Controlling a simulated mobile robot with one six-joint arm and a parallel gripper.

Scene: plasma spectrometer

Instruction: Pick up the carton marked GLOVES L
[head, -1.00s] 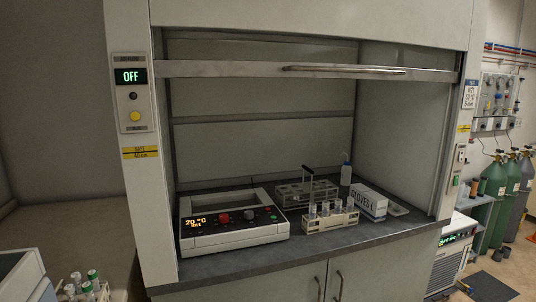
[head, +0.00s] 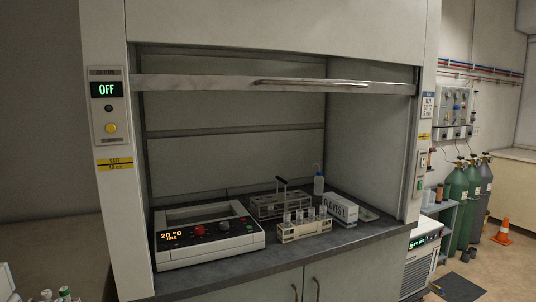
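The carton marked GLOVES L (head: 341,209) is a small white box with dark lettering. It lies on the dark worktop inside the fume hood, right of the middle, under the raised sash. A rack of glass tubes (head: 304,226) stands just in front and to the left of it. The carton's front and top show, and nothing grips it. My gripper is not in view.
A hotplate-like device (head: 205,236) reading 20 °C fills the hood's left. A grey rack with an upright handle (head: 279,203) and a wash bottle (head: 319,181) stand behind. The sash edge (head: 275,84) is high. Gas cylinders (head: 466,198) stand outside right.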

